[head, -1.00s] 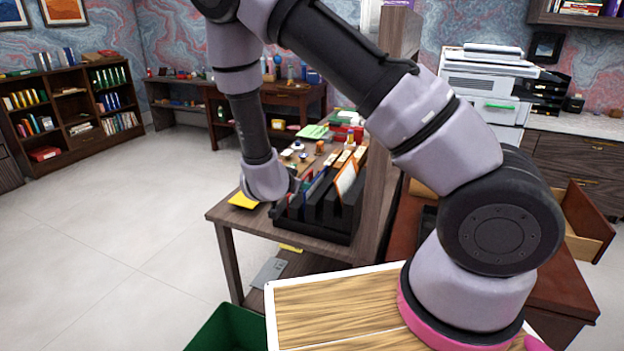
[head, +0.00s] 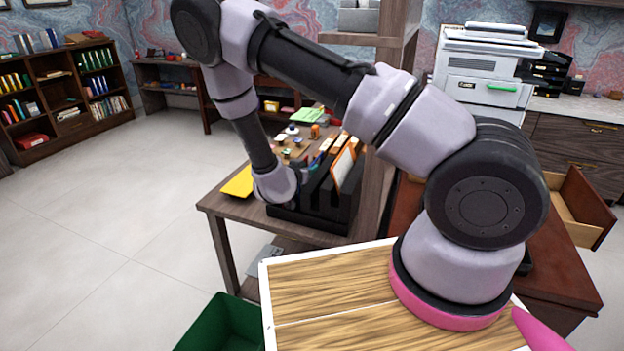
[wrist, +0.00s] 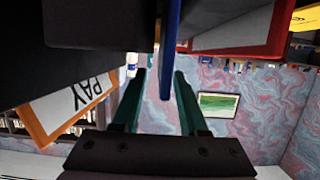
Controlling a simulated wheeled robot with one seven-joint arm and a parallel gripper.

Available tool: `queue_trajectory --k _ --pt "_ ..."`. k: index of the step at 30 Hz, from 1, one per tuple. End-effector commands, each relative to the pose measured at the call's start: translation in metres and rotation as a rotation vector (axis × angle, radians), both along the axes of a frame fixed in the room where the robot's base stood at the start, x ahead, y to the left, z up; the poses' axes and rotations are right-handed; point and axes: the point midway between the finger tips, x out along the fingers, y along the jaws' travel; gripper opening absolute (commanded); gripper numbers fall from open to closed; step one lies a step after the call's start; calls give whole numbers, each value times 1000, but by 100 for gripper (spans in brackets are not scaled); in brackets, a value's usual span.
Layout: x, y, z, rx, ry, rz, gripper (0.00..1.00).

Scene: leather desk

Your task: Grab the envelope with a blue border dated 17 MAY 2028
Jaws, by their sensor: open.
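A thin blue edge (wrist: 171,55), seen end-on in the wrist view, hangs between the two fingers of my gripper (wrist: 160,100). It looks like a blue-bordered envelope, but no date can be read. The fingers are open, with a gap on each side of the blue edge. An orange-bordered envelope (wrist: 65,105) reading "PAY" is left of the fingers, and a red-bordered one (wrist: 250,35) is to the right. In the head view my wrist is low over the black slotted rack (head: 312,227) and hides the fingers. The orange-bordered envelope (head: 343,165) leans in the rack.
The rack stands on a wooden desk (head: 222,208), beside a tall wooden panel (head: 375,190). A yellow envelope (head: 238,182) lies left of the rack. Stamps and small items cover the desk behind it. A green bin (head: 222,325) is in front, and a drawer (head: 580,210) stands open at right.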

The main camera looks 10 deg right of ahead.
Motion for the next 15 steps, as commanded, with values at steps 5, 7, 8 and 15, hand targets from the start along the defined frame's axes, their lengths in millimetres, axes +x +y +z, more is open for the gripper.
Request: queue_trajectory --k 5,7,8,15 --pt "17 -12 -7 2 0 -2 42" --pt "20 -13 -7 1 0 0 42" --pt "20 -13 -7 2 0 1 42" --pt "20 -13 -7 1 -1 1 20"
